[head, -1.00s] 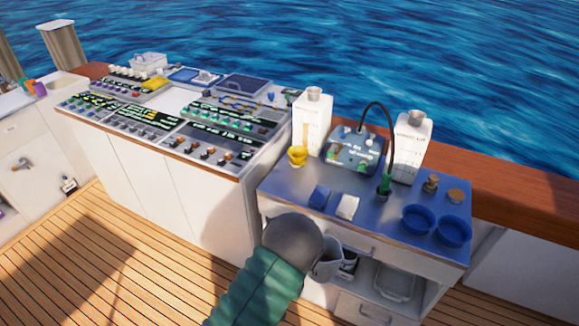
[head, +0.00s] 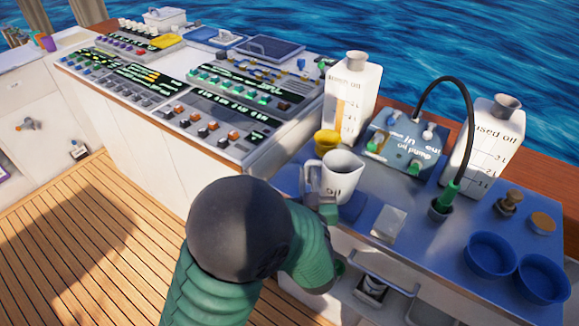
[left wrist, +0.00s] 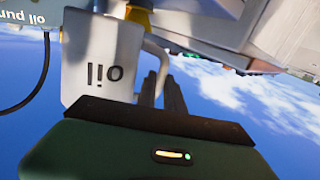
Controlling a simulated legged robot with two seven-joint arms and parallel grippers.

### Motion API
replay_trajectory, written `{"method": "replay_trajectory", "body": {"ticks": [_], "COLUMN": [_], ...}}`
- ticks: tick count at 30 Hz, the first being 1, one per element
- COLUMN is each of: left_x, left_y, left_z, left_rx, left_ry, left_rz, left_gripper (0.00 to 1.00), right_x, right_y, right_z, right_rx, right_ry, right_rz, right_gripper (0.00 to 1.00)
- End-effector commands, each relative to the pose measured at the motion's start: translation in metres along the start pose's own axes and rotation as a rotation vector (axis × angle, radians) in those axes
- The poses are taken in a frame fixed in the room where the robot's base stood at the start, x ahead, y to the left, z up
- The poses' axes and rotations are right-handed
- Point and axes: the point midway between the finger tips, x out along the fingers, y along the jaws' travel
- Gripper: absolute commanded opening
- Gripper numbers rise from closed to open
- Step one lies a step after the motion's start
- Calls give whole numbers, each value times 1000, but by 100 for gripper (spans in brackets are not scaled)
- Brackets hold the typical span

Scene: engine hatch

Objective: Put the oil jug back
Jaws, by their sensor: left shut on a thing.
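The oil jug (head: 340,180) is a small white jug marked "oil", upright above the front left of the blue-topped bench (head: 415,275). It also shows in the left wrist view (left wrist: 92,65), with its lettering upside down there. My left gripper (head: 318,203) is shut on the jug's handle side, at the jug's left and lower edge. In the left wrist view the dark fingers (left wrist: 165,92) meet the handle. I cannot tell whether the jug's base touches the bench top. My right gripper is not in view.
A yellow cup (head: 327,142) and a tall white oil container (head: 352,98) stand behind the jug. A pump box (head: 403,140), a second container (head: 484,150), a white block (head: 388,223) and blue bowls (head: 490,256) occupy the bench. The open shelf (head: 345,300) is below.

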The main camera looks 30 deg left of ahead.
Motion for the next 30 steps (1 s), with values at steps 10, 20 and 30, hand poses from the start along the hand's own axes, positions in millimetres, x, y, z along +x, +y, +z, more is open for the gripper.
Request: {"method": "replay_trajectory", "body": {"ticks": [10,20,30], "left_x": [84,121,122], "left_y": [-54,-74,-76], "left_z": [9,17,46], "left_rx": [-4,0,-3], "left_ry": [0,-1,-1], "left_rz": [-8,0,-2], "left_gripper": [0,0,0], "right_x": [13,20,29], "right_y": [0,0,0], "right_z": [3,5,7], "right_rx": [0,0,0], "right_ry": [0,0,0], "right_rz": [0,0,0], "right_gripper": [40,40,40]}}
